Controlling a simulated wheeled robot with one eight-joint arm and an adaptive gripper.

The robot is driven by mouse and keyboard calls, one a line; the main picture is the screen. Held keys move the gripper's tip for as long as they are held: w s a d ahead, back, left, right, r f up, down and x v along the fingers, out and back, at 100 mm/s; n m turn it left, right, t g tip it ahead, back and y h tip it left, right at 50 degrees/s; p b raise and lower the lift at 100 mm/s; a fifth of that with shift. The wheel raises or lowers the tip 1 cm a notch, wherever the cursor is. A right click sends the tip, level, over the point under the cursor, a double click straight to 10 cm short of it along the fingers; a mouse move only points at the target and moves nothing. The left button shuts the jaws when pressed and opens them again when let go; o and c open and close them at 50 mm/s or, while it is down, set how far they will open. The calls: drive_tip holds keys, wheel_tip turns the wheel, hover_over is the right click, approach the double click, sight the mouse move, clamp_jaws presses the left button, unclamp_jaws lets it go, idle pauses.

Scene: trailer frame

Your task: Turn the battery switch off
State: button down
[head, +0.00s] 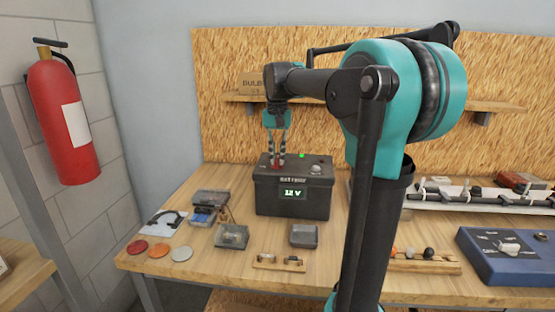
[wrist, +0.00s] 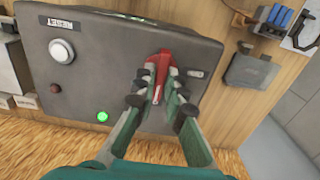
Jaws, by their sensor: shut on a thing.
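The dark grey battery box (head: 292,205) stands on the workbench, with a lit display reading 12 V on its front. Its top carries a red switch handle (wrist: 160,70), clear in the wrist view and partly hidden by the fingers in the head view. My gripper (head: 277,163) reaches down from above onto the box top. In the wrist view my gripper (wrist: 156,93) has its two fingers closed on either side of the red handle. A green light (wrist: 102,116) glows on the box top; it also shows in the head view (head: 302,156).
A white button (wrist: 62,50) labelled RESET and a small dark red button (wrist: 56,89) share the box top. Small trays, coloured discs (head: 159,251) and a wooden rack (head: 279,263) lie in front. A blue case (head: 508,262) stands at right, a shelf behind.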

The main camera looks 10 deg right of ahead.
drive_tip(key=n, duration=0.4)
drive_tip(key=shift+n, duration=0.6)
drive_tip(key=n, duration=0.4)
drive_tip(key=shift+n, duration=0.6)
